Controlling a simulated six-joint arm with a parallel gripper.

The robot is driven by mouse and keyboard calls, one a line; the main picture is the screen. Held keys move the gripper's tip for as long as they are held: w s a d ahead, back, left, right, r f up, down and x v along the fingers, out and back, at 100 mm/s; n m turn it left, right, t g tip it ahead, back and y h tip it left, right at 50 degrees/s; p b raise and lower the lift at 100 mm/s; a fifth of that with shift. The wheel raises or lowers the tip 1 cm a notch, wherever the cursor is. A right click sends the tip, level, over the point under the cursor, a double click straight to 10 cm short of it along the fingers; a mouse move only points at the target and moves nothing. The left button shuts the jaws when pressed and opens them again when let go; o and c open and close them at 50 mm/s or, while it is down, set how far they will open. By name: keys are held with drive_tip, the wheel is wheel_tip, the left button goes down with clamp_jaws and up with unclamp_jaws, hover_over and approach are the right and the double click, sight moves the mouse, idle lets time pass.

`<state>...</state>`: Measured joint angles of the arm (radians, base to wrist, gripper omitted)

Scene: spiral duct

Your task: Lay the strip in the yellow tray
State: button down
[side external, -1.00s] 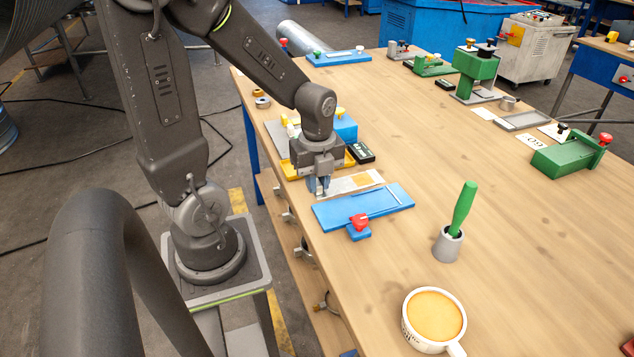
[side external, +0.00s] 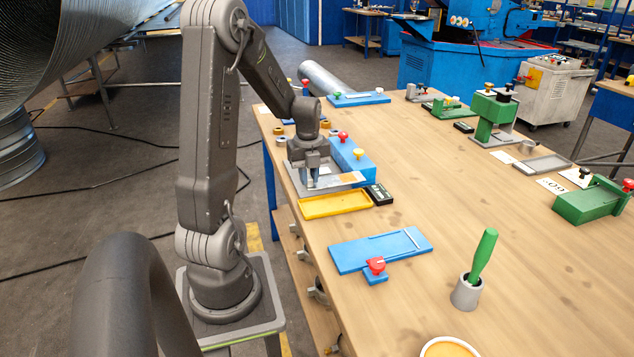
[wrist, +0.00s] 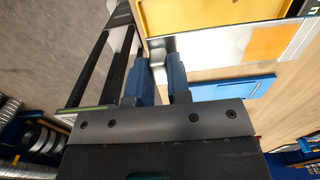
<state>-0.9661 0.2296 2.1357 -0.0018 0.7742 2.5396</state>
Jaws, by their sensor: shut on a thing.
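The yellow tray (side external: 335,206) lies on the bench, and part of it shows at the top of the wrist view (wrist: 210,14). My gripper (side external: 312,183) points down just behind the tray in the side view. It is shut on one end of the strip (side external: 334,184), a thin light metal piece with an orange patch. In the wrist view the strip (wrist: 215,45) runs right from between the fingertips (wrist: 161,62), alongside the tray. It appears raised; the exact gap to the tray cannot be told.
A blue board (side external: 380,250) with a red-knobbed clamp lies in front of the tray. A small black device (side external: 379,194) sits right of the tray. A grey cup (side external: 467,292) holds a green-handled tool.

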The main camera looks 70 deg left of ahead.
sight(309, 210)
drive_tip(key=shift+f, duration=3.7)
drive_tip(key=shift+c, duration=2.2)
unclamp_jaws()
drive_tip(key=shift+r, duration=0.15)
drive_tip(key=shift+r, duration=3.4)
